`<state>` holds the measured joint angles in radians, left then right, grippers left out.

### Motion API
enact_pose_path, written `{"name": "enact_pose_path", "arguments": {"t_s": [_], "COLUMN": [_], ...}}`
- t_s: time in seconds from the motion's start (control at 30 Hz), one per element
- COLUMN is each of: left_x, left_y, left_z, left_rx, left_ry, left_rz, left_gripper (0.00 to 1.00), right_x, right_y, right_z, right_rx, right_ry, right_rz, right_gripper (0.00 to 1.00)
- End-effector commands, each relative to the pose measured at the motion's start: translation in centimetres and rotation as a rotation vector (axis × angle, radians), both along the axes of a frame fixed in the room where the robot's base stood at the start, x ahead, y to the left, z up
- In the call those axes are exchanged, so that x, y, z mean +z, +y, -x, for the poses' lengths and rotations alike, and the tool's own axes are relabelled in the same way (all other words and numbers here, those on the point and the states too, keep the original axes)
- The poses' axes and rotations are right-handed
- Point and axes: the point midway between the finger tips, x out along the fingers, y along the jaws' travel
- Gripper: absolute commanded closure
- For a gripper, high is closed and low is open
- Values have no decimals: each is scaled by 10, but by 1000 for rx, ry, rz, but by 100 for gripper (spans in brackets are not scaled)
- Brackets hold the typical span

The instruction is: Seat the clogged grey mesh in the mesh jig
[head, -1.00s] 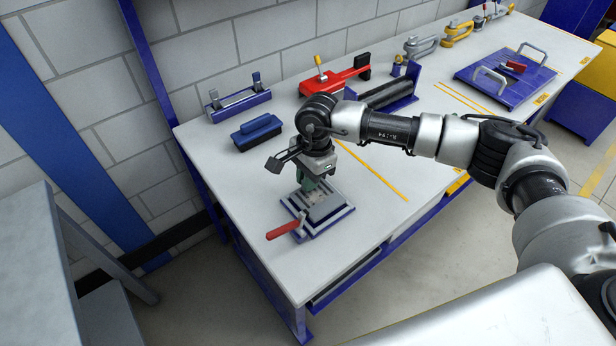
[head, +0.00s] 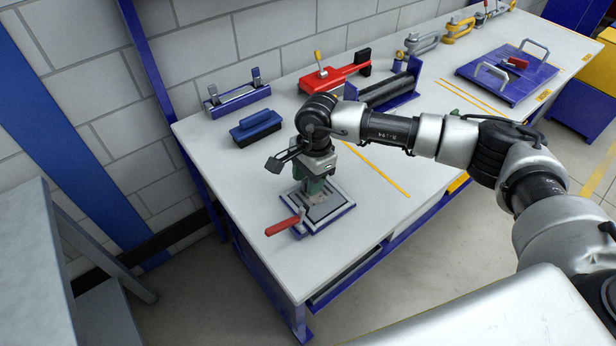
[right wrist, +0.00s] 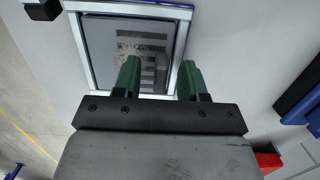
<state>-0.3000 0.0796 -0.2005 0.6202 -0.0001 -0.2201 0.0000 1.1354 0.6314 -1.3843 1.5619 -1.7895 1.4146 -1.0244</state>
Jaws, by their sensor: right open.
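The mesh jig (head: 349,206) is a blue-edged plate with a light metal frame near the bench's front left; its frame also shows in the right wrist view (right wrist: 184,38). The grey mesh (right wrist: 101,48) lies inside this frame and looks flat there. It has a brown speckled patch and slots. It also shows as a dark panel in the head view (head: 326,208). Whether it is fully down on all sides I cannot tell. My right gripper (right wrist: 158,77) is open, with its green fingers over the frame's near side. My left gripper is out of view.
A red handle (head: 284,226) sticks out at the jig's left. Behind stand a blue brush-like block (head: 256,128), a blue holder (head: 238,100) and a red tool (head: 325,80). A blue plate with handles (head: 508,78) lies farther right.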

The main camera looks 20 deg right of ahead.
Motion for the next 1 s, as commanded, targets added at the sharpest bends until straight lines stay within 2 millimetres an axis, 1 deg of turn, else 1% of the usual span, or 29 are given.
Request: {"name": "enact_pose_path", "arguments": {"t_s": [0.13,0.23,0.37,0.5,0.6,0.7,0.83,1.0], "left_x": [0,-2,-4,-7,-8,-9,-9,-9], "left_y": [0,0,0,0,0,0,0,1], "left_z": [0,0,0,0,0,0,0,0], "left_rx": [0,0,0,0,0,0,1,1], "left_ry": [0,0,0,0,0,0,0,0], "left_rz": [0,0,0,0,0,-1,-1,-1], "left_gripper": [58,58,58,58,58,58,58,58], "right_x": [3,13,37,67,84,96,105,107], "right_y": [0,-2,-5,-9,-12,-14,-15,-15], "right_z": [0,-1,-3,-5,-5,-6,-6,-6], "right_rx": [0,0,-1,-1,0,-1,0,0], "right_ry": [-1,-2,-4,-5,-3,-3,0,0], "right_rz": [0,-1,-1,-2,-1,-1,0,0], "right_gripper": [58,58,58,58,58,58,58,58]}}
